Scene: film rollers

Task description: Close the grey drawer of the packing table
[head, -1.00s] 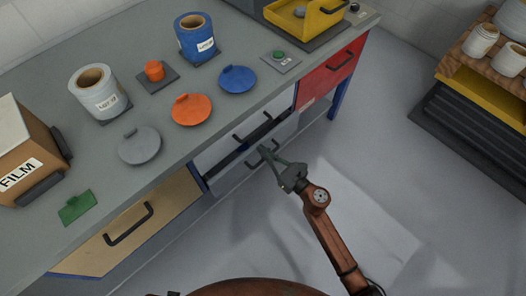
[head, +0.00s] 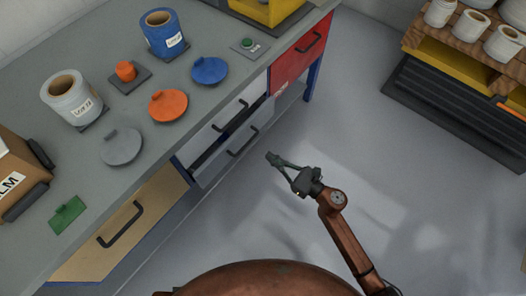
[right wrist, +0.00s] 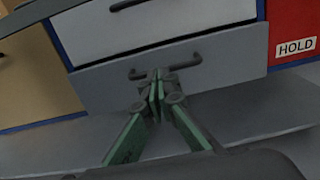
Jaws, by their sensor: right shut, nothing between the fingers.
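The packing table (head: 130,170) runs diagonally across the left of the head view. Its grey drawer (head: 222,163) is the lower front under a white drawer (head: 214,128). It stands a little out, with a dark gap along its top edge. Its black bar handle (head: 243,142) faces me. My right gripper (head: 272,157) is shut and empty, just right of that handle and apart from it in the head view. In the right wrist view the shut fingertips (right wrist: 157,80) overlap the handle of the grey drawer (right wrist: 225,83); contact cannot be told. My left gripper is not in view.
A tan drawer (head: 150,212) and a red drawer (head: 298,58) flank the grey one. Rolls, coloured lids and a film box (head: 18,170) are on the tabletop. The floor between is clear.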

